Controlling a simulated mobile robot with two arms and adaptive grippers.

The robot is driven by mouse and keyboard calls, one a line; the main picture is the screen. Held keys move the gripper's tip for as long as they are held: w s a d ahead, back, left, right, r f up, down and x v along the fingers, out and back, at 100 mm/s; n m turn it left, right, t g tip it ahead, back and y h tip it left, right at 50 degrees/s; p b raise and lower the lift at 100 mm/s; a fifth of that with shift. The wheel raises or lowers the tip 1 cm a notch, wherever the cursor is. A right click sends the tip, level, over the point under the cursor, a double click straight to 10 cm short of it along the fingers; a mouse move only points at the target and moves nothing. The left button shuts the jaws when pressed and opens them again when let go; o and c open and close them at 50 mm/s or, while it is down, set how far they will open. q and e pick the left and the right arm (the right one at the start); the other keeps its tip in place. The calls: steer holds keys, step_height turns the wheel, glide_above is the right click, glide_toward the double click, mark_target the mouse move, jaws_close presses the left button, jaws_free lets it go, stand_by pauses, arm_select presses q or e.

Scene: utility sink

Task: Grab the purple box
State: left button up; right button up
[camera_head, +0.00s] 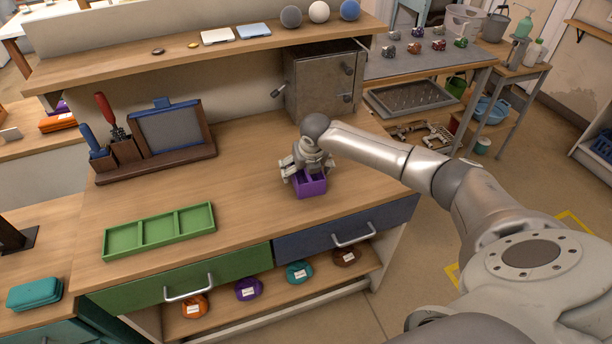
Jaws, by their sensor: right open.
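The purple box (312,186) is a small open-topped box on the wooden workbench (240,200), near its right front part. My right gripper (307,175) is directly over the box, with its fingers down at the box's upper edge. The fingers are open. They partly hide the top and inside of the box, and I cannot tell whether they touch it. My left gripper is not in this view.
A green compartment tray (160,232) lies left of the box. A grey metal cabinet (318,85) stands behind my gripper. A wooden tool holder (155,150) is at the back left. The bench between tray and box is clear.

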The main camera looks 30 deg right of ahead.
steer(key=shift+c, duration=0.3)
steer(key=c, duration=1.1)
